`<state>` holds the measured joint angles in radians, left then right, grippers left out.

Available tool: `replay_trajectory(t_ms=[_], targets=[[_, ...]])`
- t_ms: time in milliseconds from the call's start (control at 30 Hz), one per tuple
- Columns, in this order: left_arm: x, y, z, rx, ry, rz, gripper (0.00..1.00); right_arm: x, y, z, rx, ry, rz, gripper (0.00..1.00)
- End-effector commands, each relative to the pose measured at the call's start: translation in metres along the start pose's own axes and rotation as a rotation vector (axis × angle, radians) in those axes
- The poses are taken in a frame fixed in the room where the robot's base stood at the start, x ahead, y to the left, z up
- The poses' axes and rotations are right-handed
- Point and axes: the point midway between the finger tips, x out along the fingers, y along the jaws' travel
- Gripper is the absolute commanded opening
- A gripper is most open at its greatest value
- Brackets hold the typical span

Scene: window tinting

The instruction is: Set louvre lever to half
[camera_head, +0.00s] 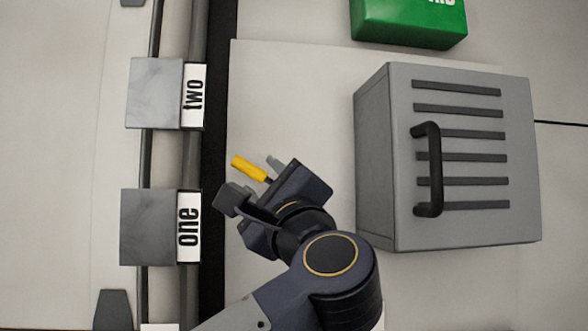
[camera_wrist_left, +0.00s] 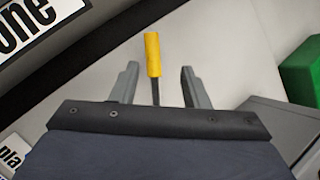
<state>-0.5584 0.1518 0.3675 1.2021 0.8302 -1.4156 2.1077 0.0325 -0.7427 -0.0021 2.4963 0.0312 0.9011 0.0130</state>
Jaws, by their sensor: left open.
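A lever with a yellow grip (camera_head: 249,168) on a thin dark shaft stands just beyond my left gripper (camera_head: 257,182). The wrist view shows the same yellow grip (camera_wrist_left: 153,55) between the two grey fingers of my left gripper (camera_wrist_left: 159,75). The fingers are apart, with a gap on each side of the shaft. The grip reaches out past the fingertips. The lower end of the shaft is hidden behind the gripper body. I see no mark reading half. My right gripper is not in view.
A grey slotted box (camera_head: 460,220) with a black handle (camera_head: 434,170) stands to the right. A green block (camera_head: 408,22) lies at the top. On the left, grey blocks labelled "two" (camera_head: 155,93) and "one" (camera_head: 149,227) sit along dark rails. The pale surface around the lever is clear.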

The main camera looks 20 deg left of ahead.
Motion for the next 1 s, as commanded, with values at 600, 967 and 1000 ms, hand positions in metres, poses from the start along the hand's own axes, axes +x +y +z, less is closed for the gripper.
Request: replay_trajectory(t_ms=[600, 967, 1000], targets=[[0.066, 0.011, 0.002, -0.121, -0.009, 0.097, 0.41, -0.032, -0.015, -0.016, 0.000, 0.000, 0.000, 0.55], [0.076, 0.015, 0.000, -0.122, -0.007, 0.095, 0.41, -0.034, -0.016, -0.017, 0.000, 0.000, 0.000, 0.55], [0.075, 0.015, 0.001, -0.121, -0.007, 0.095, 0.41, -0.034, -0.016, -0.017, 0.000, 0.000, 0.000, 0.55]])
